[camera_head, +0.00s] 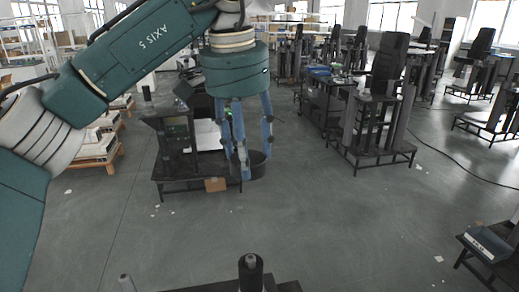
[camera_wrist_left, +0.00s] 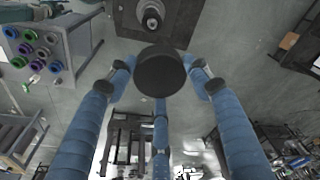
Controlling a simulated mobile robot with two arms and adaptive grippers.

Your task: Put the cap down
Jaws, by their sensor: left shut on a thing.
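My left gripper (camera_head: 245,165) hangs fingers-down in the middle of the head view, with three blue fingers. It is shut on a dark, round cap (camera_head: 258,165), partly hidden behind the fingers. In the left wrist view the cap (camera_wrist_left: 160,72) shows as a black disc between the fingertips of the gripper (camera_wrist_left: 160,85). A black lift column (camera_head: 250,272) with a grey top stands at the bottom of the head view, below and apart from the held cap. It also shows near the top of the left wrist view (camera_wrist_left: 151,15). My right gripper is in neither view.
A dark low table (camera_head: 170,168) with equipment stands behind the gripper. More black columns on a stand (camera_head: 375,125) are at the right. A cart with coloured rings (camera_wrist_left: 35,50) shows in the wrist view. The middle floor is clear.

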